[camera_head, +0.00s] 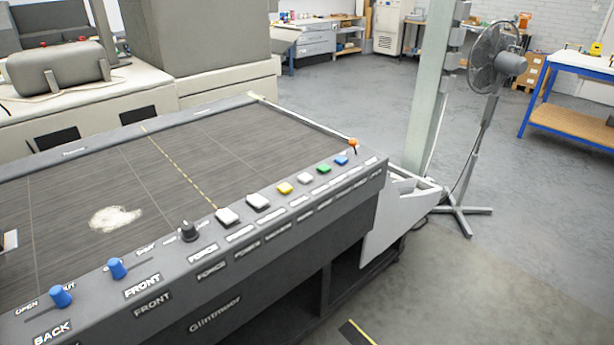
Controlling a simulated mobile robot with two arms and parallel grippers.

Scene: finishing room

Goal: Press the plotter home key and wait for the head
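The plotter (215,300) fills the left and middle of the view, with a dark flat bed (110,175). Along its front rail is a row of keys: a white key (228,216), a second white key (258,201), a yellow key (285,188), a third white key (305,178), a green key (323,169) and a blue key (341,160). The small labels by them are too blurred to read, so I cannot tell which is the home key. I cannot make out the plotter head. Neither of my grippers is in view.
Two blue levers (117,268) labelled BACK and FRONT and a black knob (188,231) sit left of the keys. An orange knob (353,145) is at the far corner. A pale post (428,100) and a fan (495,60) stand right. Floor (500,270) at lower right is clear.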

